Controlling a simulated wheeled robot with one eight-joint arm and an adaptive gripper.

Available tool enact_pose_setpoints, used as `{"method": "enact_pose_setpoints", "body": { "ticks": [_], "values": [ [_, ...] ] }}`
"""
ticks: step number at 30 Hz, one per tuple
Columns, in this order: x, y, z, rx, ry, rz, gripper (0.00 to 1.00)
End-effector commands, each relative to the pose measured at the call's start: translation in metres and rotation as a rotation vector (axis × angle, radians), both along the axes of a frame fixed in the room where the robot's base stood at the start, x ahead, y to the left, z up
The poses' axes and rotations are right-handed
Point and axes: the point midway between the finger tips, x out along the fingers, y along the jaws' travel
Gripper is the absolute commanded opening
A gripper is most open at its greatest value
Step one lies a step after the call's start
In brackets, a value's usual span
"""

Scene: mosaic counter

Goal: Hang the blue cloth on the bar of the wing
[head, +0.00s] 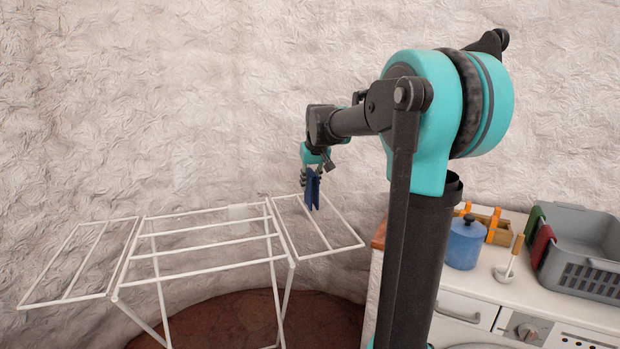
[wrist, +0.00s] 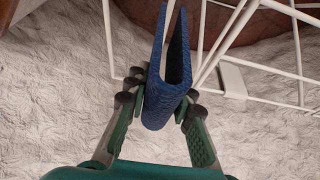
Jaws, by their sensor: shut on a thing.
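The blue cloth (head: 312,190) hangs folded from my gripper (head: 313,168) at the white rack's right wing (head: 345,225). In the wrist view my gripper (wrist: 157,98) is shut on the cloth's fold, and the blue cloth (wrist: 156,108) opens into two flaps pointing away from the fingers. A pale wing bar (wrist: 169,30) shows between the flaps. In the head view the cloth's lower end overlaps the wing's far part near its middle bar. I cannot tell whether the fold touches the bar.
The textured wall stands behind.

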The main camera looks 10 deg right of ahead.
Motion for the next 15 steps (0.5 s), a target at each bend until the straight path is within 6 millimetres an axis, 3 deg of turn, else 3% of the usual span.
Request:
{"method": "enact_pose_setpoints", "body": {
  "ticks": [15],
  "values": [
    [0.000,0.000,-0.033,0.000,0.000,0.000,0.00]
  ]
}}
